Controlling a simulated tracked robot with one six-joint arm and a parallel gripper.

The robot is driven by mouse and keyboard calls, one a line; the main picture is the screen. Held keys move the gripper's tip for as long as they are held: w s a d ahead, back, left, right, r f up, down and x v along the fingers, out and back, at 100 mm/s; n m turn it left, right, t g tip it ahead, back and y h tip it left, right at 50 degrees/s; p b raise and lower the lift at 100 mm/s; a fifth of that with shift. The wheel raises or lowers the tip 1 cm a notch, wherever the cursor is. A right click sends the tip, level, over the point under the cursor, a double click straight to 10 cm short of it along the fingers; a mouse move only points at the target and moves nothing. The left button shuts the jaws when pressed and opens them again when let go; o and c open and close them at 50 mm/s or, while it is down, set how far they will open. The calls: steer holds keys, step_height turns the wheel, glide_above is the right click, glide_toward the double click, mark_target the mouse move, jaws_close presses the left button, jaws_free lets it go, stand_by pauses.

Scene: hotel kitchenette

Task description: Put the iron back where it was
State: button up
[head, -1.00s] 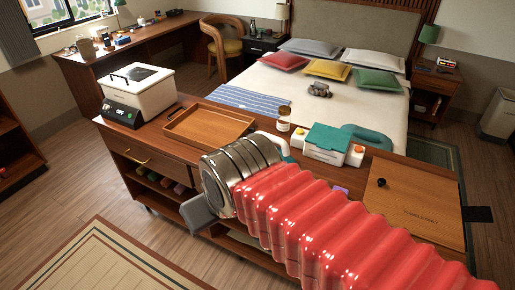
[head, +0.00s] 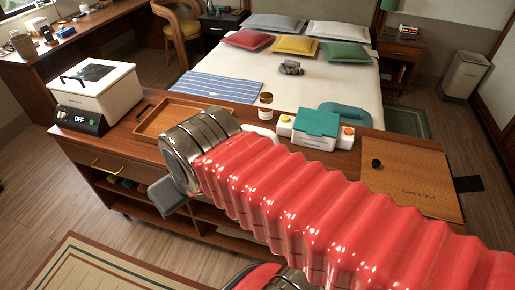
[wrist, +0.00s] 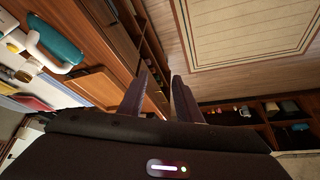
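The iron is teal with a white handle and shows in the wrist view (wrist: 58,44), on the wooden counter beside the wooden tray. In the head view only its white handle (head: 262,131) shows clearly; my arm hides most of the rest. My gripper (wrist: 160,78) has two dark fingers standing apart with nothing between them. It points past the front of the cabinet toward the floor, apart from the iron. In the head view I cannot make out the fingers.
Open shelves lie below. A rug (head: 85,270) covers floor in front.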

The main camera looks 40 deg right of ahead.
steer(key=shift+o, duration=1.4)
steer(key=shift+w, duration=0.1)
steer(key=w+d+f+m+g+y, duration=0.1)
steer(key=w+d+f+m+y, duration=0.3)
steer(key=d+m, duration=0.5)
steer(key=w+d+f+m+y, duration=0.2)
steer(key=w+d+m, duration=0.5)
steer(key=d+m, duration=0.15)
steer(key=s+d+f+m+t, duration=0.1)
steer(key=d+m, duration=0.3)
steer(key=d, duration=0.4)
steer(key=s+d+f+m+t, duration=0.1)
steer(key=d+f+m+t, duration=0.3)
steer(key=d, duration=0.5)
steer(key=s+d+f+m+t, duration=0.1)
steer(key=d+f+m+t, duration=0.1)
steer(key=d+m, duration=0.3)
steer(key=d+f, duration=0.1)
steer(key=d, duration=0.2)
steer(key=shift+s+d+t, duration=0.2)
steer(key=shift+d+t, duration=0.1)
steer(key=shift+w+f, duration=0.1)
